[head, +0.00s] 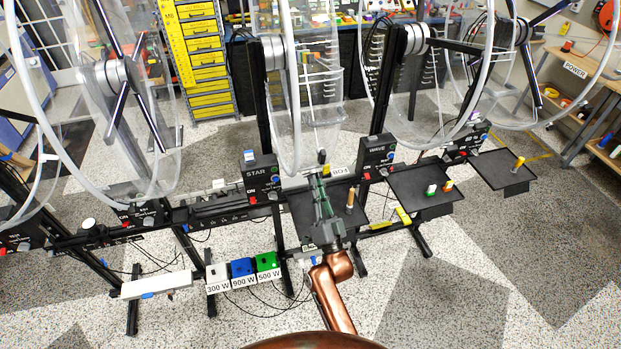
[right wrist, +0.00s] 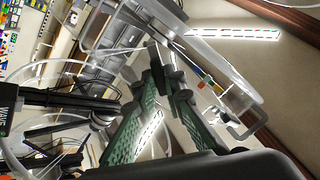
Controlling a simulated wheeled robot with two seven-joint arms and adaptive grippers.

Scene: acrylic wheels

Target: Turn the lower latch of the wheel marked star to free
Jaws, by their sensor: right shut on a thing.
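The box marked STAR (head: 258,178) stands below a large clear wheel (head: 296,90) in the middle of the head view. My right gripper (head: 318,178) reaches up from the bottom, its green fingers near the lower rim, right of the STAR box. In the right wrist view the fingertips (right wrist: 160,78) close together on a small dark part (right wrist: 153,52), which I take to be the lower latch. The fingers hide most of it, so I cannot tell which way it is turned. A small yellow and black part (head: 323,157) shows just beyond the fingertips. My left gripper is not in view.
A black tray (head: 300,218) with a wooden peg (head: 350,198) lies under my right gripper. The WAVE box (head: 377,151) stands to the right. Blocks marked 300 W (head: 217,273), 900 W (head: 242,268) and 500 W (head: 267,262) sit at lower left. Other wheels stand on both sides.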

